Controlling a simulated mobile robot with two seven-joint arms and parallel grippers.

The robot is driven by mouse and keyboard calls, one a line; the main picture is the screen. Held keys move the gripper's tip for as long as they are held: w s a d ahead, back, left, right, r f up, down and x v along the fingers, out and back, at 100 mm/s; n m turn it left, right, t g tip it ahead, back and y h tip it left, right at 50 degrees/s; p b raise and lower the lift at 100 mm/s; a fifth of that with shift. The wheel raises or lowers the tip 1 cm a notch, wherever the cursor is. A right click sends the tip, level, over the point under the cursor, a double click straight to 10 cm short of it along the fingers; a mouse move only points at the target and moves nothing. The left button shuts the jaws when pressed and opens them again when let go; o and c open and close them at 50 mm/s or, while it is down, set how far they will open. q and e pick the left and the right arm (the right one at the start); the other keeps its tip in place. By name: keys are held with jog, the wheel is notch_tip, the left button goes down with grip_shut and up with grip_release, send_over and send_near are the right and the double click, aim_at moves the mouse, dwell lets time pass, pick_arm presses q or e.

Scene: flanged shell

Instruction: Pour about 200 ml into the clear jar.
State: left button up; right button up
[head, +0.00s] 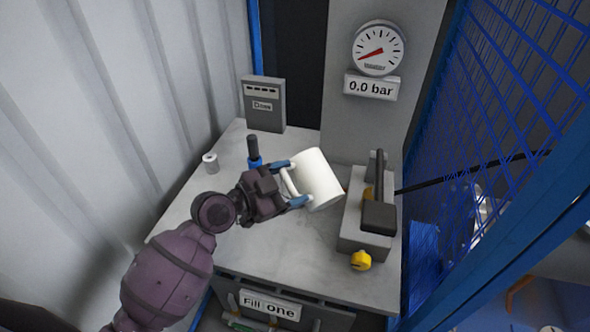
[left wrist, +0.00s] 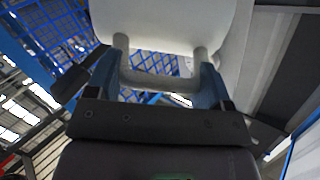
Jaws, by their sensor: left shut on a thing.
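My left gripper (head: 293,183) is shut on the handle of a white jug (head: 318,179), above the grey bench top. The jug leans over in the head view; I cannot tell whether anything flows from it. In the left wrist view the fingers of my left gripper (left wrist: 163,82) close around the jug's handle, and the body of the white jug (left wrist: 165,22) fills the top. No clear jar can be made out; the jug and gripper hide part of the bench. My right gripper is not in view.
The bench (head: 270,255) is bare in front. A grey fixture (head: 362,240) with a yellow knob (head: 361,261) stands right. A small white cylinder (head: 210,163), a dark-and-blue upright piece (head: 253,150) and a grey box (head: 263,106) stand left and behind. A blue mesh (head: 490,100) borders the right.

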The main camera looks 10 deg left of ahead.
pick_arm(q)
jog(key=shift+r, duration=0.1)
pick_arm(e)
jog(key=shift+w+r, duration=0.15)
pick_arm(q)
jog(key=shift+r, duration=0.15)
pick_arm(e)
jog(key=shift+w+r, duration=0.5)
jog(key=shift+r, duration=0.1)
pick_arm(q)
jog(key=shift+w+a+p, duration=0.1)
jog(key=shift+p, duration=0.25)
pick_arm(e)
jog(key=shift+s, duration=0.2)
pick_arm(q)
jog(key=shift+r+n, duration=0.15)
jog(key=shift+n, duration=0.15)
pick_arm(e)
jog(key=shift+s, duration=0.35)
pick_arm(q)
jog(key=shift+p, duration=0.3)
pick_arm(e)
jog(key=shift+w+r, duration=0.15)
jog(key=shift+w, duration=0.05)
